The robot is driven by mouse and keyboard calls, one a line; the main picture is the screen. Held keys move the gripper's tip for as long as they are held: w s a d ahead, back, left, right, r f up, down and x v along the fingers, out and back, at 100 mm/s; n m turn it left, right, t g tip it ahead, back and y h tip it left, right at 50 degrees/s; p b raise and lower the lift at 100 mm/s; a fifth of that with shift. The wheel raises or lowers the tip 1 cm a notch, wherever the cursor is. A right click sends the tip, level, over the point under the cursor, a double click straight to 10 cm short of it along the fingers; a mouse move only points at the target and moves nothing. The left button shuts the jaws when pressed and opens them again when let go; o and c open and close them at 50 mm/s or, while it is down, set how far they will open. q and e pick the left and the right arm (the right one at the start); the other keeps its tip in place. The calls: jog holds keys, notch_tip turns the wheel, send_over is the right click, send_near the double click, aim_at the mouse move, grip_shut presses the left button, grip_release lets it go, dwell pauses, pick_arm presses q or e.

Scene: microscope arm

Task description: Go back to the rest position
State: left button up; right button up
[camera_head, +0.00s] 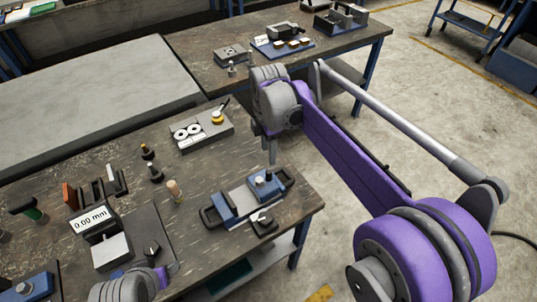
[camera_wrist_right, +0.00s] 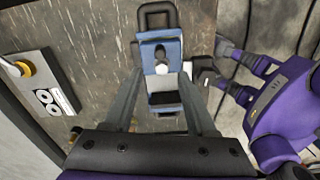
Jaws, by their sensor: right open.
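My right gripper (camera_head: 270,152) points down over the near workbench, past the grey joint at the end of my purple arm. In the right wrist view my right gripper (camera_wrist_right: 161,78) has its two fingers spread apart, with nothing held between them. A blue and grey fixture with dark handles (camera_head: 236,204) sits on the bench near its right edge, below that gripper. It also shows beyond and between the fingers in the right wrist view (camera_wrist_right: 158,50). Part of my left arm shows at the bottom left of the head view; its jaws do not show.
A grey tray with white discs (camera_head: 202,129) lies at the bench's far side. A gauge reading 0.00 mm (camera_head: 90,219) and several small tools stand at the left. A second bench (camera_head: 195,45) stands behind. Open floor (camera_head: 420,90) lies to the right.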

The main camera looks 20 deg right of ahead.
dwell(0.4)
jog(key=s+d+f+m+t, duration=0.1)
jog(key=s+f+m, duration=0.3)
jog(key=s+m, duration=0.5)
jog(key=s+d+f+m+t, duration=0.1)
jog(key=s+f+m+t, duration=0.2)
jog(key=s+m, duration=0.7)
jog(key=shift+s+d+f+t, duration=0.4)
jog(key=shift+s+t, duration=0.3)
jog(key=shift+s, duration=0.65)
